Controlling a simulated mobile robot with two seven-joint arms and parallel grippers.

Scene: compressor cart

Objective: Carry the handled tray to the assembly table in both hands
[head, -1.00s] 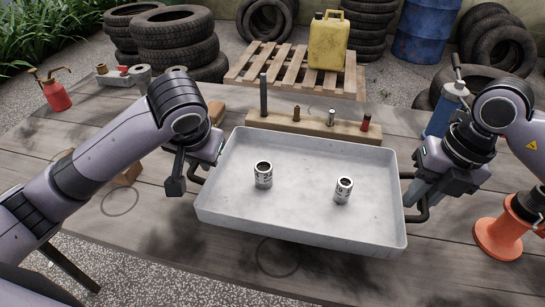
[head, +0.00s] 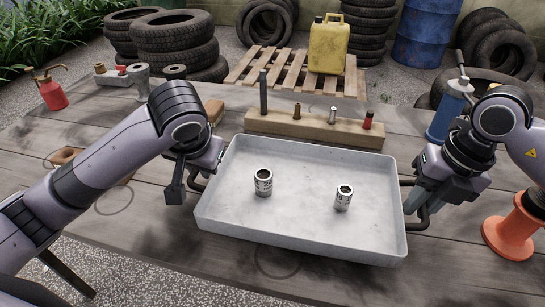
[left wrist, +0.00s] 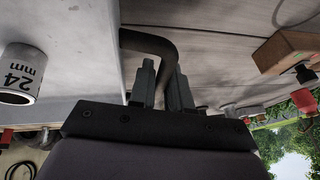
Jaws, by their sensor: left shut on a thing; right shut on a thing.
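The grey handled tray (head: 300,228) is in the middle of the head view, over the wooden table. Two metal sockets stand upright in it, a left socket (head: 263,182) and a right socket (head: 343,197). My left gripper (head: 190,182) is shut on the tray's left handle. The left wrist view shows the black handle (left wrist: 150,42) between the fingers (left wrist: 160,85), and one socket marked 24 mm (left wrist: 20,75). My right gripper (head: 418,205) is shut on the right handle. Whether the tray's underside touches the table is hidden.
Behind the tray a wooden block (head: 315,127) holds several upright pieces. A red oil can (head: 52,94) stands at the far left. A blue cylinder (head: 447,114) and an orange spool (head: 512,232) stand on the right. The table's front edge is close below the tray.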

